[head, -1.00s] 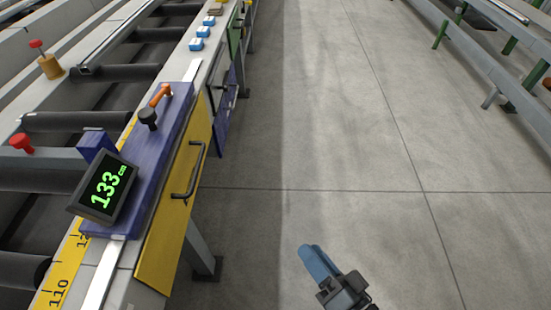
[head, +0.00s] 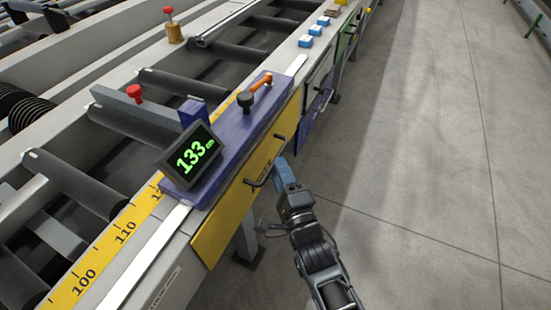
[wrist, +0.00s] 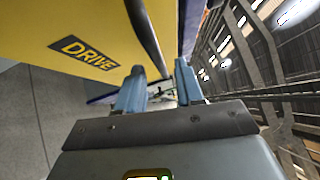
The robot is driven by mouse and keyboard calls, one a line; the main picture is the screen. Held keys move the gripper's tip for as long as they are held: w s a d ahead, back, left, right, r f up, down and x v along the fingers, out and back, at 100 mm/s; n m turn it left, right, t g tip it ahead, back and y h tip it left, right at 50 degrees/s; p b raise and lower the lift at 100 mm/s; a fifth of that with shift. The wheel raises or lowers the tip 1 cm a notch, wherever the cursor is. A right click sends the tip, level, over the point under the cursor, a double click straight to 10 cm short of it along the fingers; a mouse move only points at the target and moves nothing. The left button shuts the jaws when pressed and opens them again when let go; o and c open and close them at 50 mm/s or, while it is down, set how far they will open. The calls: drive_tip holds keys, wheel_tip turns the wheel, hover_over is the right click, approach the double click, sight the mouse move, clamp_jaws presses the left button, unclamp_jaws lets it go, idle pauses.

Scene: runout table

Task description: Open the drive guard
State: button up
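The drive guard (head: 238,205) is a yellow panel on the side of the runout table, with a black bar handle (head: 259,183). It looks shut, flush along the table side. In the wrist view the guard (wrist: 150,20) carries a dark DRIVE label (wrist: 85,53), and the handle (wrist: 146,32) runs down toward the space between my fingers. My gripper (head: 283,168) is just right of the handle in the head view. In the wrist view my gripper (wrist: 160,84) has its two blue fingers apart, with the handle's near end ahead of or between them; contact cannot be told.
A purple panel (head: 316,108) and a green panel (head: 344,45) lie farther along. The floor (head: 420,150) to the right is clear.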

drive_tip(key=shift+x, duration=2)
clamp_jaws()
drive_tip(key=shift+f, duration=0.1)
